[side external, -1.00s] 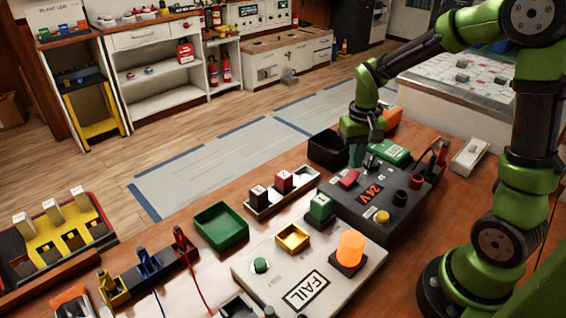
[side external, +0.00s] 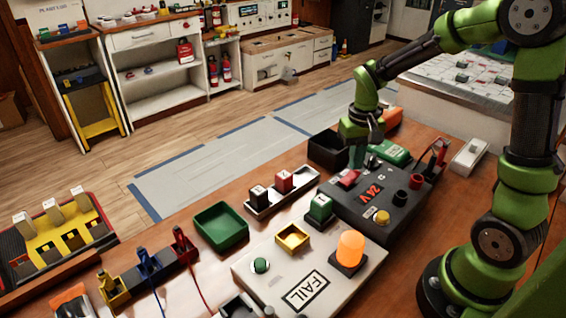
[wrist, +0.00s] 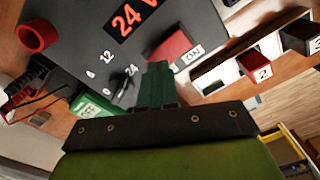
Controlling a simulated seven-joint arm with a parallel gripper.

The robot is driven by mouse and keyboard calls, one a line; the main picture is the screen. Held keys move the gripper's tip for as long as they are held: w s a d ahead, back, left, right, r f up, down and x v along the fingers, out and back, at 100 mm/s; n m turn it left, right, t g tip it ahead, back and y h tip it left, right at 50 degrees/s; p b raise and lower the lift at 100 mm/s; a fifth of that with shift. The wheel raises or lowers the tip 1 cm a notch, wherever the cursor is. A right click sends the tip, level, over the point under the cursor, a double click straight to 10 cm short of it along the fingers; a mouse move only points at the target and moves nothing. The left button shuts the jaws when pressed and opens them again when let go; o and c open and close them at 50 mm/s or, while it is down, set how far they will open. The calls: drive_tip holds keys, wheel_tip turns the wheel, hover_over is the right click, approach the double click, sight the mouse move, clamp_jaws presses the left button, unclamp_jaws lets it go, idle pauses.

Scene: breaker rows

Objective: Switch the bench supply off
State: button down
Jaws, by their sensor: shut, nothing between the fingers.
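The bench supply (side external: 350,208) is a dark box on the wooden bench. Its red display (wrist: 134,14) reads 24 V. A red rocker switch (side external: 348,178) sits on its top; in the wrist view the rocker (wrist: 172,48) has a white label reading ON beside it. A dial marked 0, 6, 12 and 24 (wrist: 122,90) lies left of my fingers in the wrist view. My gripper (side external: 357,158) is shut and empty, pointing down just beside the rocker. I cannot tell whether the fingertips touch it.
A pale panel (side external: 262,272) marked FAIL with a glowing orange lamp (side external: 351,247) stands in front. A black bin (side external: 327,150) and numbered-block tray (side external: 285,200) lie to the left.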

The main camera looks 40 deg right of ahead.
sight(354, 174)
drive_tip(key=shift+f, duration=0.9)
drive_tip(key=shift+r, duration=3.55)
drive_tip(key=shift+a+f, duration=0.1)
drive_tip(key=shift+f, duration=0.15)
drive_tip(key=s+a+r+n+t+y, duration=0.2)
drive_tip(key=s+a+r+t, duration=0.5)
drive_tip(key=s+a+r, duration=0.2)
drive_tip(key=shift+s+a, duration=0.45)
drive_tip(key=shift+a, duration=0.5)
